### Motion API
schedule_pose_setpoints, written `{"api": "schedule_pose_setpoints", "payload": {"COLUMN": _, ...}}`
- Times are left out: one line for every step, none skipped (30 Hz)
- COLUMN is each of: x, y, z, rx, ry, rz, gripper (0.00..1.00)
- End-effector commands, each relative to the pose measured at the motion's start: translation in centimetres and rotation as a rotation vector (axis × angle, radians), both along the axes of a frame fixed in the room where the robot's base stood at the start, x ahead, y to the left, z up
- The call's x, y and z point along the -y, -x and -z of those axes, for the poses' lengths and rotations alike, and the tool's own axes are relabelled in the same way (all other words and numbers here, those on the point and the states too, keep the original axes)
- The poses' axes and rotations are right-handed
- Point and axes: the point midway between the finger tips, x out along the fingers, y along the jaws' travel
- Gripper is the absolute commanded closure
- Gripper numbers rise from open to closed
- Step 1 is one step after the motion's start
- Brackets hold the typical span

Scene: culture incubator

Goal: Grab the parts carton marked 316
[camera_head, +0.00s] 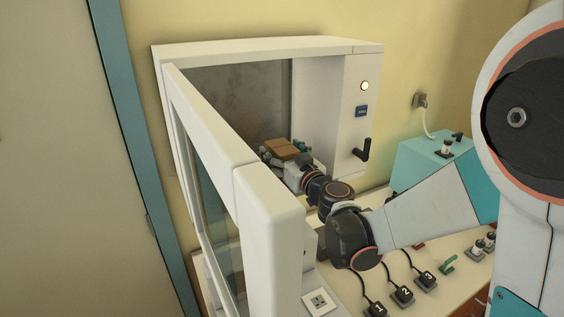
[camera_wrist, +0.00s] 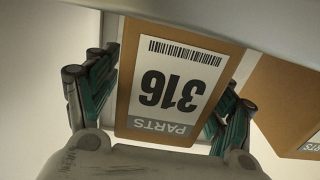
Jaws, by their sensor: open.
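The brown parts carton marked 316 (camera_wrist: 130,85) fills the middle of the wrist view, its white label upside down with a barcode. My gripper (camera_wrist: 165,95) is open, one finger to each side of this carton. In the wrist view a gap shows at the left finger; I cannot tell whether the right finger touches. In the head view my gripper (camera_head: 287,155) reaches inside the open incubator (camera_head: 318,110), at a brown carton (camera_head: 280,148). The incubator door hides part of the interior.
A second brown carton (camera_wrist: 290,95) stands close on the right in the wrist view, its label mostly cut off. The open incubator door (camera_head: 215,125) stands left of my arm. Numbered plugs (camera_head: 402,294) and a teal box (camera_head: 428,152) are on the bench.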

Motion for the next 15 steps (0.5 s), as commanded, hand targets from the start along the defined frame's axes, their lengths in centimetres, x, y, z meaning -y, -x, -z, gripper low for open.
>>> {"api": "schedule_pose_setpoints", "payload": {"x": 0.01, "y": 0.04, "z": -0.01, "rx": 0.0, "ry": 0.0, "rz": 0.0, "gripper": 0.25}}
{"api": "schedule_pose_setpoints", "payload": {"x": 0.01, "y": 0.06, "z": -0.01, "rx": 0.0, "ry": 0.0, "rz": 0.0, "gripper": 0.25}}
{"api": "schedule_pose_setpoints", "payload": {"x": 0.02, "y": 0.07, "z": -0.02, "rx": 0.0, "ry": 0.0, "rz": 0.0, "gripper": 0.25}}
{"api": "schedule_pose_setpoints", "payload": {"x": 0.02, "y": 0.07, "z": -0.02, "rx": 0.0, "ry": 0.0, "rz": 0.0, "gripper": 0.3}}
{"api": "schedule_pose_setpoints", "payload": {"x": 0.02, "y": 0.07, "z": -0.02, "rx": 0.0, "ry": 0.0, "rz": 0.0, "gripper": 0.36}}
{"api": "schedule_pose_setpoints", "payload": {"x": 0.02, "y": 0.08, "z": -0.01, "rx": 0.0, "ry": 0.0, "rz": 0.0, "gripper": 0.45}}
{"api": "schedule_pose_setpoints", "payload": {"x": 0.02, "y": 0.08, "z": -0.02, "rx": 0.0, "ry": 0.0, "rz": 0.0, "gripper": 0.52}}
{"api": "schedule_pose_setpoints", "payload": {"x": 0.02, "y": 0.08, "z": -0.01, "rx": 0.0, "ry": 0.0, "rz": 0.0, "gripper": 0.59}}
{"api": "schedule_pose_setpoints", "payload": {"x": 0.02, "y": 0.08, "z": -0.01, "rx": 0.0, "ry": 0.0, "rz": 0.0, "gripper": 0.68}}
{"api": "schedule_pose_setpoints", "payload": {"x": 0.03, "y": 0.09, "z": -0.01, "rx": 0.0, "ry": 0.0, "rz": 0.0, "gripper": 0.75}}
{"api": "schedule_pose_setpoints", "payload": {"x": 0.03, "y": 0.09, "z": -0.01, "rx": 0.0, "ry": 0.0, "rz": 0.0, "gripper": 0.8}}
{"api": "schedule_pose_setpoints", "payload": {"x": 0.03, "y": 0.09, "z": -0.01, "rx": 0.0, "ry": 0.0, "rz": 0.0, "gripper": 0.8}}
{"api": "schedule_pose_setpoints", "payload": {"x": 0.02, "y": 0.09, "z": -0.03, "rx": 0.0, "ry": 0.0, "rz": 0.0, "gripper": 0.8}}
{"api": "schedule_pose_setpoints", "payload": {"x": 0.02, "y": 0.09, "z": -0.03, "rx": 0.0, "ry": 0.0, "rz": 0.0, "gripper": 0.8}}
{"api": "schedule_pose_setpoints", "payload": {"x": 0.02, "y": 0.1, "z": -0.03, "rx": 0.0, "ry": 0.0, "rz": 0.0, "gripper": 0.8}}
